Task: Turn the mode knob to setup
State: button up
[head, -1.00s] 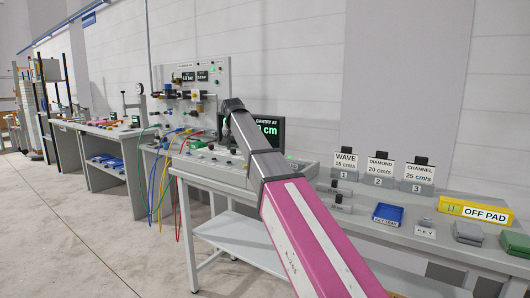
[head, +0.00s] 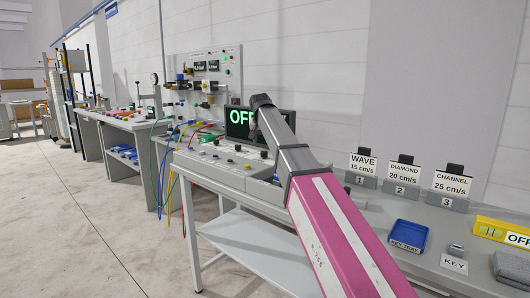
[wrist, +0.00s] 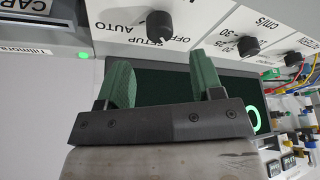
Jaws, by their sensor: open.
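The mode knob (wrist: 159,24) is a round black knob on a white panel in the wrist view. OFF, SETUP and AUTO are printed around it; I cannot tell clearly which one its pointer faces. My gripper (wrist: 160,78) has two green fingers spread apart, with nothing between them. The knob shows beyond the gap between the fingertips, apart from them. In the head view my arm reaches over the control console (head: 205,166), and my fingers are not clearly visible there. The dark screen (head: 236,125) behind my arm shows green letters reading OFF, partly covered.
A second black knob (wrist: 245,46), marked cm/s, is to the right of the mode knob. On the bench are a blue key tray (head: 408,236), a key (head: 456,250), numbered sign stands (head: 359,181) and a yellow OFF PAD box (head: 490,231). Coloured cables hang left of the console.

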aim_at(264, 152)
jog(key=x, duration=0.6)
jog(key=shift+w+f, duration=0.2)
jog(key=shift+f, duration=0.15)
jog(key=shift+c, duration=0.2)
jog(key=c, duration=0.9)
